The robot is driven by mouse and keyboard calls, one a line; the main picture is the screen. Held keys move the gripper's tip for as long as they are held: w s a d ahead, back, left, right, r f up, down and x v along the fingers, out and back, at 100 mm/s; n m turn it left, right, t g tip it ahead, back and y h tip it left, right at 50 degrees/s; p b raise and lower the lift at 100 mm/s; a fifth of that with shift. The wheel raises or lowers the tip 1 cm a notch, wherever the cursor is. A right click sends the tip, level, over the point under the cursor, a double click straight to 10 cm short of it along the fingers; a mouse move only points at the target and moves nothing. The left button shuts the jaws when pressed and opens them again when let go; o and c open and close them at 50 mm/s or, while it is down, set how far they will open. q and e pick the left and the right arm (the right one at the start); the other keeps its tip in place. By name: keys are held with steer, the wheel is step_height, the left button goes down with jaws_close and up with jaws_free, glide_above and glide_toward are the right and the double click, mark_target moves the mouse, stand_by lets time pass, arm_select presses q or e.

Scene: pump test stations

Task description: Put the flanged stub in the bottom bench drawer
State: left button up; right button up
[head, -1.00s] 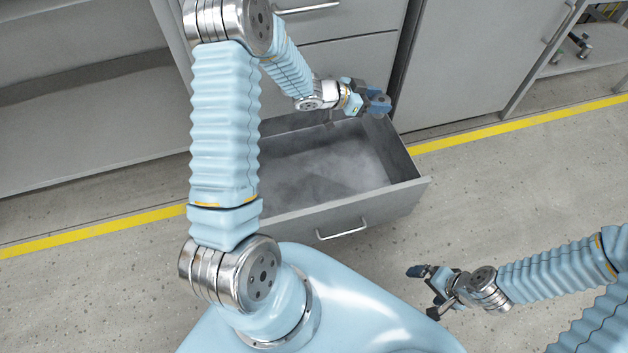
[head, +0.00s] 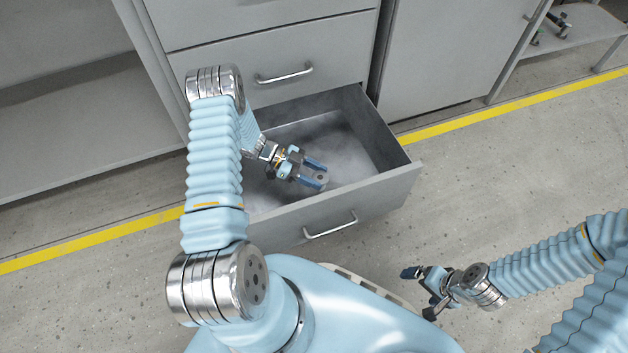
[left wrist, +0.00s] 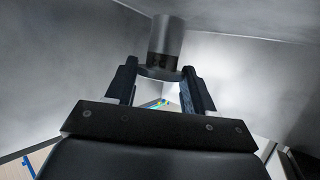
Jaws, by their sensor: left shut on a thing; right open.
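The bottom bench drawer (head: 395,176) is pulled open, and its grey inside is largely bare. My left gripper (head: 316,176) is over the drawer's opening, apparently inside its walls, shut on the flanged stub (head: 319,178). In the left wrist view the stub (left wrist: 166,42) is a dark grey cylinder with a wider flange, held between the two fingers (left wrist: 160,88). Grey drawer walls surround it there. I cannot tell whether the stub touches the drawer floor. My right gripper (head: 424,290) is open and empty, above the floor to the right of the drawer.
Shut drawers (head: 270,40) with bar handles are above the open one. A grey cabinet door (head: 450,55) is to the right, and an open shelf (head: 80,125) is to the left. A yellow line (head: 500,109) crosses the speckled floor, which is clear at right.

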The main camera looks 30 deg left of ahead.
arm_select(q)
steer(key=shift+f, duration=1.45)
steer(key=shift+f+b, duration=0.15)
steer(key=shift+b, duration=0.25)
steer(key=o, duration=1.2)
steer(key=shift+r+p, duration=0.35)
steer(key=v, duration=0.7)
steer(key=shift+s+a+f, duration=0.1)
steer(key=shift+a, duration=0.15)
